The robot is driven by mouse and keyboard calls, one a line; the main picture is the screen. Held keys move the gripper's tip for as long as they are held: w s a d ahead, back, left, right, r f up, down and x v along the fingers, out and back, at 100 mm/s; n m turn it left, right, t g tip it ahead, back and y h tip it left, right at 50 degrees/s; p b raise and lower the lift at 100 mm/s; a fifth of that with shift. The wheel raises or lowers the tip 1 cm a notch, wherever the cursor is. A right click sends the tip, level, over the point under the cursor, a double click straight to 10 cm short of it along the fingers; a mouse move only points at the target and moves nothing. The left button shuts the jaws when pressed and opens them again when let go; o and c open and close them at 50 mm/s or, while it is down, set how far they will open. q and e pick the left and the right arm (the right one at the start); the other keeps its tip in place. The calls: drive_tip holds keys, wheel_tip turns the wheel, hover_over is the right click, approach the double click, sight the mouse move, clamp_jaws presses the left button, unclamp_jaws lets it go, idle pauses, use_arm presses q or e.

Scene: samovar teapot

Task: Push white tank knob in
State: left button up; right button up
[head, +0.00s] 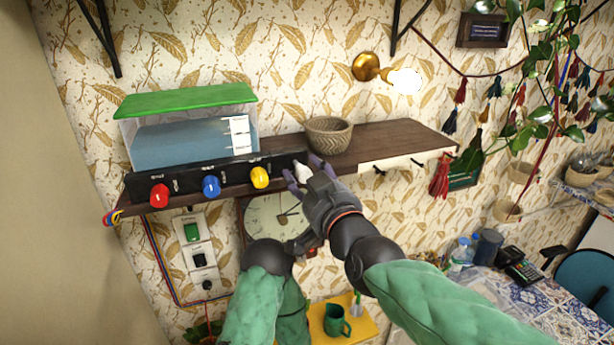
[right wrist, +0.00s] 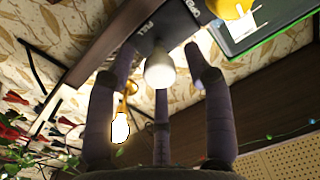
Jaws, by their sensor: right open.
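The white tank knob (head: 302,171) is at the right end of the black control panel (head: 218,180) on the shelf. It also shows in the right wrist view (right wrist: 160,70), with its round end towards the camera. My right gripper (head: 297,178) is open, and its purple fingers are spread around the knob. In the right wrist view the fingertips (right wrist: 160,62) are on both sides of the knob, close to the panel. I cannot tell whether they touch the knob.
Red (head: 159,195), blue (head: 211,187) and yellow (head: 260,178) knobs line the panel. A water tank (head: 190,140) with a green lid stands behind it. A woven basket (head: 328,135) is on the shelf (head: 400,139). A wall clock (head: 268,218) hangs below.

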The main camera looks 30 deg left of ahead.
clamp_jaws()
drive_tip(key=shift+x, duration=1.4)
drive_tip(key=shift+s+d+r, duration=0.1)
drive_tip(key=shift+d+r, duration=0.05)
drive_tip(key=shift+d, duration=0.05)
drive_tip(key=shift+c, duration=0.7)
unclamp_jaws()
drive_tip(key=shift+o, duration=0.7)
drive_tip(key=shift+a, duration=0.25)
drive_tip(key=v, duration=1.2)
drive_tip(key=shift+w, duration=0.2)
